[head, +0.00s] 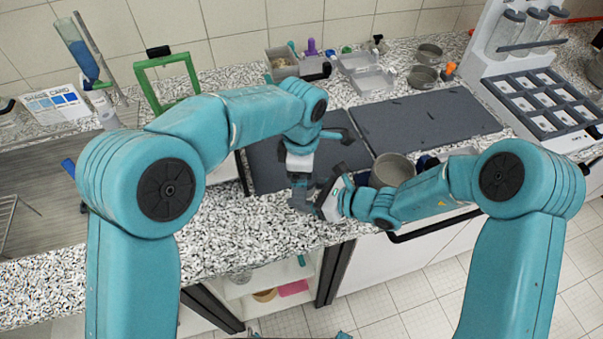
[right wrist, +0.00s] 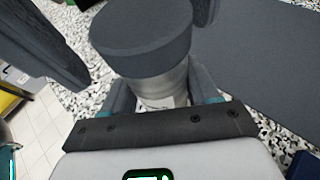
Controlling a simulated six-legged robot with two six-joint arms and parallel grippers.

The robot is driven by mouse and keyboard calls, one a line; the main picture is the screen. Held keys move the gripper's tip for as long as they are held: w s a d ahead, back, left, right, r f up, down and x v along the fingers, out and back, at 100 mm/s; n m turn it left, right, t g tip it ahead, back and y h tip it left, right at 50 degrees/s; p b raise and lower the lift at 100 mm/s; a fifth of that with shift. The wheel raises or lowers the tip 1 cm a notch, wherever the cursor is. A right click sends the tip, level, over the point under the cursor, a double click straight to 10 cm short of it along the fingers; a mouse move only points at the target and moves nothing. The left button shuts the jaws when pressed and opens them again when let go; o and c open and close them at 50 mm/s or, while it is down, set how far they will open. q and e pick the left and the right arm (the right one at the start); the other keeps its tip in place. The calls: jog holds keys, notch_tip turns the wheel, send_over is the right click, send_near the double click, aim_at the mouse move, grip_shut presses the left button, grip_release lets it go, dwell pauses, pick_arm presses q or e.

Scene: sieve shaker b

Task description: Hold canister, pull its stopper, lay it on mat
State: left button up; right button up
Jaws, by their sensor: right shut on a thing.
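In the right wrist view a pale metallic canister (right wrist: 163,85) stands between the fingers of my right gripper (right wrist: 165,98), which is shut on its body. A wide dark grey stopper (right wrist: 140,40) sits on its top. Two dark fingers of my left gripper (head: 302,180) show on either side of the stopper, with gaps, so it looks open around it. In the head view both grippers meet over the counter's front part, and they mostly hide the canister. My right gripper also shows in the head view (head: 318,203). A dark mat (head: 262,168) lies behind them.
Another dark mat (head: 425,118) lies to the right. A round sieve pan (head: 392,168) stands near the front edge. A green frame (head: 163,82), small trays (head: 368,80) and a sample rack (head: 535,100) stand at the back. The speckled counter (head: 240,225) is clear at front left.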

pick_arm(q)
jog(key=c, duration=1.2)
jog(key=shift+r, duration=0.2)
jog(key=shift+r, duration=0.95)
jog(key=shift+r, duration=2.05)
pick_arm(e)
jog(key=o, duration=1.3)
jog(key=shift+o, duration=1.4)
